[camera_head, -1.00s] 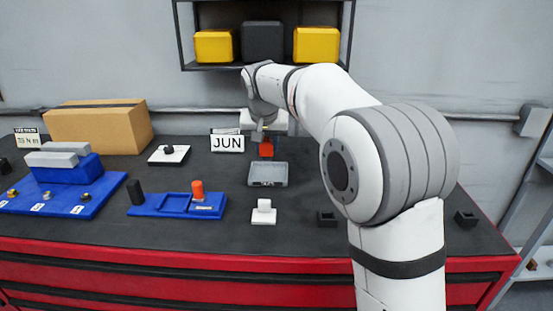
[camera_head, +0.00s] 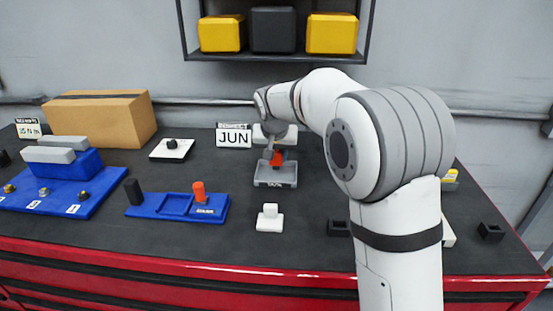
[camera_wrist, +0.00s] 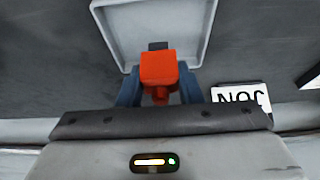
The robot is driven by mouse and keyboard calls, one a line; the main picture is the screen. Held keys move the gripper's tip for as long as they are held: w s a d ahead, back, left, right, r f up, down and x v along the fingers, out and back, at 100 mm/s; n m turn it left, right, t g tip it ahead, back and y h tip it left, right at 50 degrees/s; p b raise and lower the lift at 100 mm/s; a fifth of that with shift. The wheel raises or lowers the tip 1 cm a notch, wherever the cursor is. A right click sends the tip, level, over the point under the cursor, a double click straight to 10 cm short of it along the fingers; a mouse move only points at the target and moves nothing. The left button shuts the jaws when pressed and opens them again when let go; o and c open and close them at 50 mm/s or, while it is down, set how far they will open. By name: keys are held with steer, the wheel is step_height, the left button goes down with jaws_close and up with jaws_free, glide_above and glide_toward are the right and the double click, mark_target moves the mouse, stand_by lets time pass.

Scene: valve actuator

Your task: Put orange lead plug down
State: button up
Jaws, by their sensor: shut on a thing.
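My gripper (camera_head: 272,156) is shut on the orange lead plug (camera_head: 279,158) and holds it over the grey tray (camera_head: 276,184). In the wrist view the orange plug (camera_wrist: 159,70) sits between the two blue-grey fingers, with a small dark tip pointing into the tray (camera_wrist: 112,28). The plug is at the tray edge closest to the wrist camera. I cannot tell whether it touches the tray floor. The arm partly hides the area behind the tray.
A blue holder (camera_head: 177,206) with an orange peg (camera_head: 199,191) lies to the left. A cardboard box (camera_head: 100,120) stands at the back left.

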steer(key=shift+f, duration=0.9)
steer(key=shift+f, duration=0.1)
steer(key=o, duration=1.2)
steer(key=shift+c, duration=0.2)
